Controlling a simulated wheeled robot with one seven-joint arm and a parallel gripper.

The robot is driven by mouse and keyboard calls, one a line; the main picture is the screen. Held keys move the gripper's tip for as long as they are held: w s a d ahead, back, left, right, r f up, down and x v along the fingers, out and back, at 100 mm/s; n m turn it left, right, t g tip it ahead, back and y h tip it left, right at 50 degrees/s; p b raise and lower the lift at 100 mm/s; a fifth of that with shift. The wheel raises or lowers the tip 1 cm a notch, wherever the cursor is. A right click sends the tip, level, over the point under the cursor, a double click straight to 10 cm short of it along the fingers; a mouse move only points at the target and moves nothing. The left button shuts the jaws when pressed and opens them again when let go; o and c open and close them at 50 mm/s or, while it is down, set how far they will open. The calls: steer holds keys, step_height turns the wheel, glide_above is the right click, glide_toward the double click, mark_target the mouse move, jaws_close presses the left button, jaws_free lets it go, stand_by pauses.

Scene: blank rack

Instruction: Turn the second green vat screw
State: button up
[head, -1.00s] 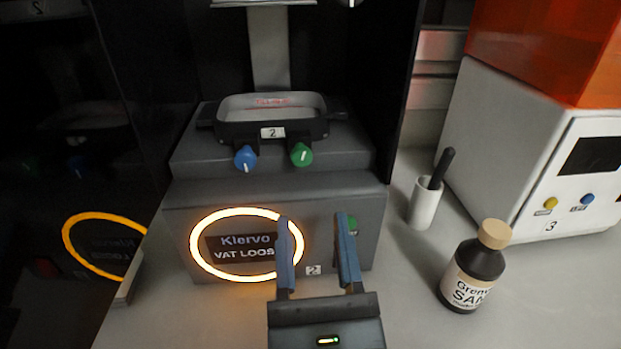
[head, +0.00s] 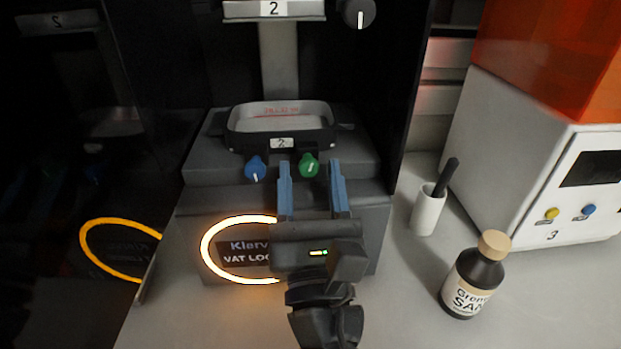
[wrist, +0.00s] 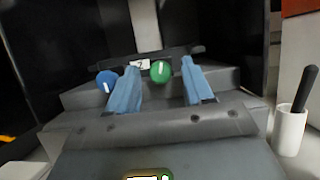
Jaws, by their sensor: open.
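The green vat screw (head: 309,165) is a round knob with a white mark, on the front of the grey vat platform below the number 2 label. It also shows in the wrist view (wrist: 160,71). A blue vat screw (head: 256,168) sits to its left. The black-rimmed vat (head: 335,138) is just above both screws. My gripper (head: 311,166) is open and empty. In both views its two blue fingers appear on either side of the green screw. I cannot tell whether the tips reach around it or stop short.
The printer's lit ring (head: 207,250) reads a partly hidden "VAT LOO…". A brown bottle (head: 473,275) and a white cup (head: 428,212) with a black handle stand to the right. A white machine (head: 500,150) marked 3 is beyond them. Dark panels flank the vat.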

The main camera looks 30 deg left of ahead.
jaws_close()
